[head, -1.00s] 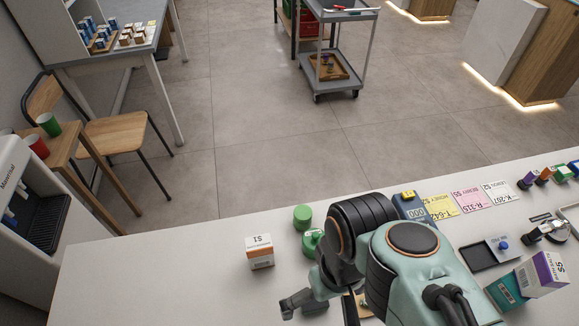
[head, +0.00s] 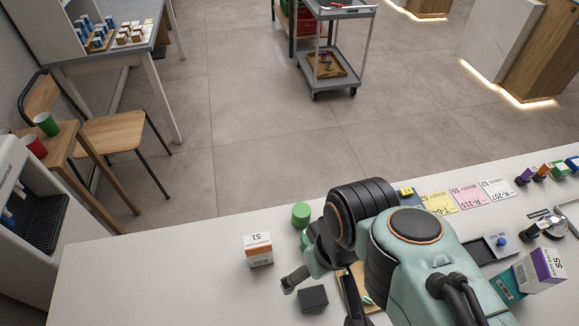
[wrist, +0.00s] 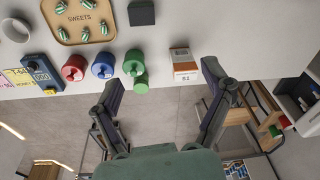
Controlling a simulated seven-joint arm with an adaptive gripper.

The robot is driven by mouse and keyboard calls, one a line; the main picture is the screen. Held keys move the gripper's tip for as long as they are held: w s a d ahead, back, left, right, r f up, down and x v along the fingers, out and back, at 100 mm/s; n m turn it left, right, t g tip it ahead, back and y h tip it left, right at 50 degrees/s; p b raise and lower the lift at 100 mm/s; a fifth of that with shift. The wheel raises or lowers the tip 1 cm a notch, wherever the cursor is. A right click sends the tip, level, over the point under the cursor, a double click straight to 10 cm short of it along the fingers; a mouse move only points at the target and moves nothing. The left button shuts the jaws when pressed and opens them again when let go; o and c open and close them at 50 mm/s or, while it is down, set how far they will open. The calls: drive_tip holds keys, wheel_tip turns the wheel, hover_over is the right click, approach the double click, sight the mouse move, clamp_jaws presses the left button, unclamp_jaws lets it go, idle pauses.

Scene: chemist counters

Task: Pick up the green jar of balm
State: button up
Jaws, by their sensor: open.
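Two green things stand close together on the white counter, overlapping in the wrist view. One is a plain green cylinder (head: 301,214) near the counter's far edge, also in the wrist view (wrist: 141,84). The other is a green jar (wrist: 134,60), mostly hidden behind my arm in the head view. No label is readable on either, so I cannot tell which is the balm. My gripper (wrist: 162,86) is open and empty; in the wrist view the green things appear between its spread fingers, nearer the left one. Contact is not visible.
An orange-and-white S1 box (head: 258,249) stands left of them. A blue jar (wrist: 103,65) and a red jar (wrist: 74,68) stand on the other side. A dark block (head: 313,298) and a wooden sweets tray (wrist: 62,32) are close by. The counter's left part is clear.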

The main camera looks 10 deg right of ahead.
drive_tip(key=w+d+r+n+t, duration=0.1)
drive_tip(key=w+r+n+t, duration=0.15)
drive_tip(key=w, duration=1.05)
drive_tip(key=g, duration=0.2)
hover_over(302, 210)
drive_tip(key=w, duration=0.2)
wheel_tip(302, 210, down, 10)
drive_tip(key=f, duration=0.1)
drive_tip(key=shift+m+g+h, duration=0.25)
drive_tip(key=shift+g+h, duration=0.15)
drive_tip(key=shift+g, duration=0.55)
drive_tip(key=f, duration=0.5)
drive_tip(key=s+f, duration=0.1)
drive_tip(key=f, duration=0.4)
drive_tip(key=s+f, duration=0.1)
drive_tip(key=f, duration=0.4)
drive_tip(key=shift+f, duration=0.2)
drive_tip(key=c, duration=1.3)
